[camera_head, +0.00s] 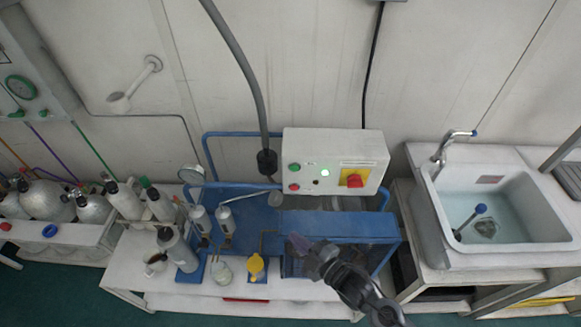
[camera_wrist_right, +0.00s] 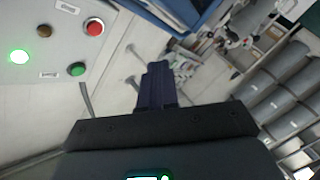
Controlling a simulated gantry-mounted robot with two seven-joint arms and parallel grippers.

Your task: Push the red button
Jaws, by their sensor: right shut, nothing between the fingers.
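The red button (camera_head: 294,187) is a small round button at the lower left of the white control box (camera_head: 335,150), below a green button (camera_head: 294,167). In the right wrist view the red button (camera_wrist_right: 94,27) stands out from the box face at upper left, with nothing covering it. My right gripper (camera_head: 298,242) is below the box, in front of the blue machine, apart from the button. Its dark fingers (camera_wrist_right: 155,85) are together and empty in the right wrist view, to the right of and below the red button. My left gripper is not in view.
A lit green lamp (camera_head: 325,173), a brown knob (camera_head: 316,181) and a red switch on a yellow plate (camera_head: 354,180) share the box face. The blue machine (camera_head: 340,224) stands below it. Gas cylinders (camera_head: 95,207) are at left, a sink (camera_head: 500,215) at right.

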